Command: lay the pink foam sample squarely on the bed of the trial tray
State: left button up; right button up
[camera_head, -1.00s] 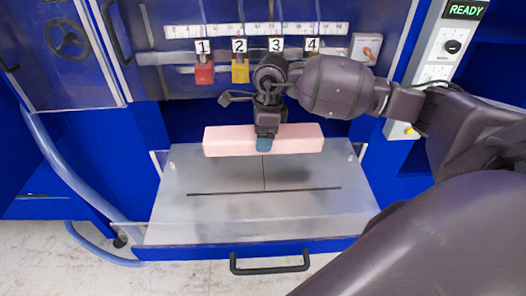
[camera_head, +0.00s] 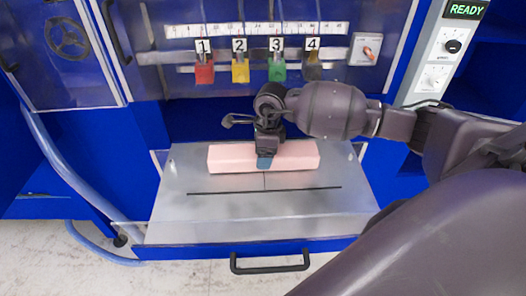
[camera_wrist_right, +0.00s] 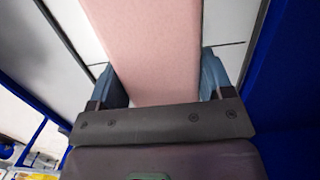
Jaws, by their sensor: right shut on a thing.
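The pink foam sample (camera_head: 226,158) is a long block lying crosswise over the rear part of the trial tray's bed (camera_head: 200,215). Its long side looks roughly parallel to the dark crosswise line on the bed and sits behind that line. My right gripper (camera_head: 264,161) is shut on the middle of the foam from above. In the right wrist view the foam (camera_wrist_right: 157,45) passes between the two fingers (camera_wrist_right: 162,85). I cannot tell whether its underside touches the bed. My left gripper is not in view.
The tray has a black front handle (camera_head: 270,264) and a clear front lip. A panel (camera_head: 437,50) at right reads READY. The front of the bed is clear.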

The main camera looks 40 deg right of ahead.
jog(key=o, duration=0.9)
jog(key=shift+f, duration=0.1)
notch_tip(320, 180, up, 12)
jog(key=d, duration=0.1)
jog(key=shift+s, duration=0.35)
